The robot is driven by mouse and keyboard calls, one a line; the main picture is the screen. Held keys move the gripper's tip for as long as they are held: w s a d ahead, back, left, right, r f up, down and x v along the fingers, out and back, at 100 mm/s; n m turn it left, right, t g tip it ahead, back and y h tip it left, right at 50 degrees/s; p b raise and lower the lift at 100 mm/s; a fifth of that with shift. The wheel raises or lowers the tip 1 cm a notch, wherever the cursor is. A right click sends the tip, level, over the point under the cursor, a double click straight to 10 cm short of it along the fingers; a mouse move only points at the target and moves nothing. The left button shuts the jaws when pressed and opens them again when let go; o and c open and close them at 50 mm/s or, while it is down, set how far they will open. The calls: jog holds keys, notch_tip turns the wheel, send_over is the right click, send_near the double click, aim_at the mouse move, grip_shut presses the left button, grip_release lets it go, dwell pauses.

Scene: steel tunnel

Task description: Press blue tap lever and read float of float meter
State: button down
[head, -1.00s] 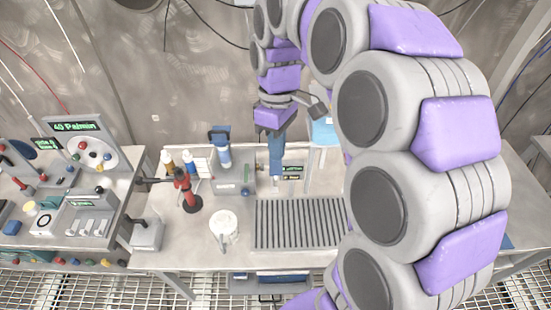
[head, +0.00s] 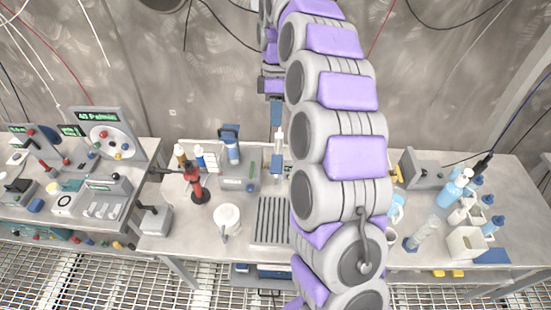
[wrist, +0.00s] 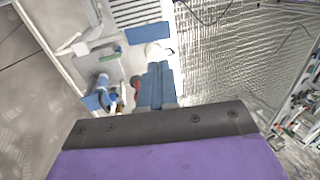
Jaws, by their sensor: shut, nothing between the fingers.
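My gripper (head: 277,113) has blue fingers and is shut and empty. In the head view it is above the back of the bench, over a slim pale upright part (head: 278,142) that may be the float meter; no float can be read. Left of it stands a grey unit (head: 240,178) with a blue-topped bottle-like part (head: 231,147); I cannot tell whether this includes the blue tap lever. The wrist view shows the shut fingers (wrist: 158,85) with nothing between them. My arm hides much of the bench's middle right.
A slatted grate (head: 270,222) lies in front, with a white cup-like container (head: 227,217) and a red stand (head: 194,185) to its left. Bottles and white holders (head: 466,242) crowd the right. A left bench holds a dial panel (head: 103,133).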

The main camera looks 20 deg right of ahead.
jog(key=shift+d, duration=0.25)
send_near(276, 168)
jog(key=x, duration=0.7)
jog(key=shift+d, duration=0.1)
